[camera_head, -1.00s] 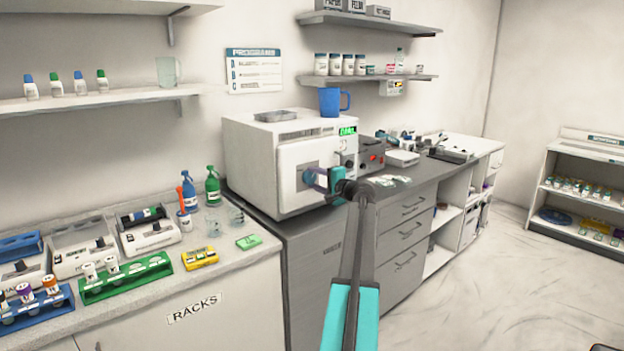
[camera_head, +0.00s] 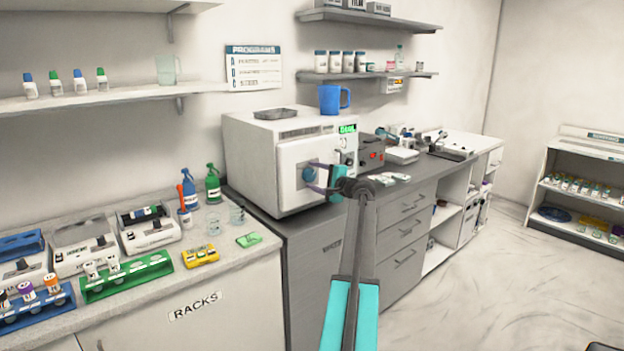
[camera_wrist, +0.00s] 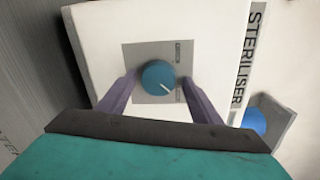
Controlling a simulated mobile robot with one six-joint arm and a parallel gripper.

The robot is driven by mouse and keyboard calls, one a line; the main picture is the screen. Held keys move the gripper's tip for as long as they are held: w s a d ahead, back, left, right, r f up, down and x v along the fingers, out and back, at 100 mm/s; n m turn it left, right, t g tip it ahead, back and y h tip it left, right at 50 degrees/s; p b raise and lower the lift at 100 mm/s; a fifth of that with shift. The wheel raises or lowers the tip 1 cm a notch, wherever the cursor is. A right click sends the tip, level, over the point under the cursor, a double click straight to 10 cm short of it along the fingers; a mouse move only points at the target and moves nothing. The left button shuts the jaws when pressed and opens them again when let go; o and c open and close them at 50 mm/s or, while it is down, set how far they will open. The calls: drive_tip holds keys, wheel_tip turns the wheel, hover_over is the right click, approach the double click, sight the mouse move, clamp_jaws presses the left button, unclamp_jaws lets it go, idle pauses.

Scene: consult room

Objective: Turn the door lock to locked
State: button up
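The door lock is a round blue-teal knob (camera_head: 308,175) on a grey plate on the front of the white steriliser (camera_head: 262,165). In the wrist view the knob (camera_wrist: 158,77) carries a white pointer line slanting down to the right, toward the lower of two small dark marks on the plate (camera_wrist: 150,50). My gripper (camera_head: 318,178) is in front of the knob. In the wrist view its purple fingers (camera_wrist: 160,76) are spread on either side of the knob, with a small gap at each side. How deep the tips reach is unclear.
A blue mug (camera_head: 330,100) and a shallow grey tray (camera_head: 275,113) rest on top of the steriliser. A grey control box (camera_head: 370,155) stands to its right. Racks and bottles fill the left counter (camera_head: 235,265).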

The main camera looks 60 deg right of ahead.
drive_tip(key=shift+f, duration=0.1)
drive_tip(key=shift+s+a, duration=0.1)
drive_tip(key=shift+s, duration=0.35)
drive_tip(key=b+v, duration=0.2)
drive_tip(key=v, duration=1.1)
idle(0.3)
